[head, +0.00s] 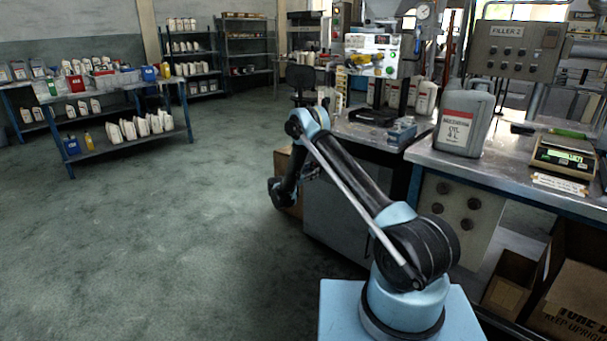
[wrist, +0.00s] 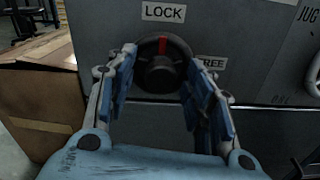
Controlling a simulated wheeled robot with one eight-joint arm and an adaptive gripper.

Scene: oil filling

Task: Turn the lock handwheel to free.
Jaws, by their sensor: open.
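The lock handwheel (wrist: 160,72) is a round black wheel on a grey panel, seen in the wrist view. Its red mark (wrist: 162,46) points up toward the LOCK label (wrist: 163,12). The FREE label (wrist: 210,62) is to the right of the wheel. My gripper (wrist: 165,72) is open, with one blue finger at each side of the wheel. I cannot tell whether the fingers touch the rim. In the head view my gripper (head: 282,192) is low beside the grey cabinet (head: 340,210), and the handwheel is hidden there.
A cardboard box (wrist: 38,85) stands left of the panel in the wrist view. Another wheel shows at the right edge. In the head view, a bench with a large oil jug (head: 464,120) and a scale (head: 563,155) is at the right. The floor at left is clear.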

